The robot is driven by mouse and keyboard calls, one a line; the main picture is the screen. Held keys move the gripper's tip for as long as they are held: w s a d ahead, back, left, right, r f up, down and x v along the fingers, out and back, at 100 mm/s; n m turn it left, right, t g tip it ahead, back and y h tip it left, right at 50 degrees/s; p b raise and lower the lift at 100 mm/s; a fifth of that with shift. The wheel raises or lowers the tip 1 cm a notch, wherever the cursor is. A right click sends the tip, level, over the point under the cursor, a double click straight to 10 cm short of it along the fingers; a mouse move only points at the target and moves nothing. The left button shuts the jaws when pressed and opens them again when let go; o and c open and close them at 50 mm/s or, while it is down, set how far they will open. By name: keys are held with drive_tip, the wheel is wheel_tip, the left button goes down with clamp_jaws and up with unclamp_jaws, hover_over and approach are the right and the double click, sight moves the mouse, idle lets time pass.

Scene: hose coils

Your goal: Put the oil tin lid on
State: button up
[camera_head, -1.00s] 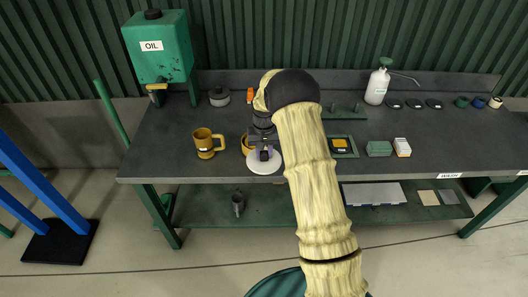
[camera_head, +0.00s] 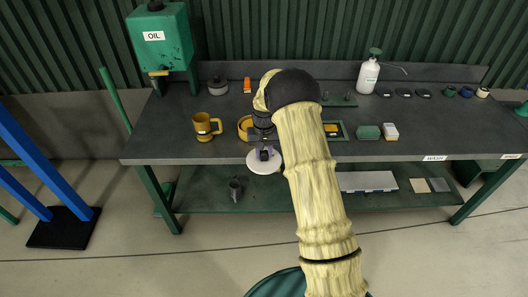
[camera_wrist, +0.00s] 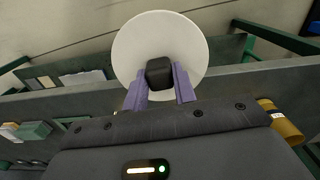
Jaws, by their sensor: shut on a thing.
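My gripper (camera_head: 264,150) is shut on the dark knob (camera_wrist: 159,72) of a round white lid (camera_head: 264,162). The lid also shows in the wrist view (camera_wrist: 160,28), its disc beyond the fingertips, with a purple finger on each side of the knob. In the head view the lid overlaps the bench's front edge. A yellow-orange round container (camera_head: 243,128) stands on the bench just behind and left of my gripper, partly hidden by it. I cannot tell whether it is the oil tin.
A yellow mug (camera_head: 206,127) stands left of that container. A green tank marked OIL (camera_head: 165,45) stands at the back left. A grey pot (camera_head: 217,86), green tray (camera_head: 342,131), green block (camera_head: 368,132) and white spray bottle (camera_head: 369,73) are on the bench (camera_head: 175,145). Its left front is clear.

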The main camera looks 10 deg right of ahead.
sight(268, 172)
drive_tip(key=s+f, duration=0.6)
drive_tip(key=shift+s, duration=0.1)
drive_tip(key=s+f+n, duration=0.1)
drive_tip(key=s+f, duration=0.3)
drive_tip(key=s, duration=0.4)
drive_tip(key=shift+s+f, duration=0.35)
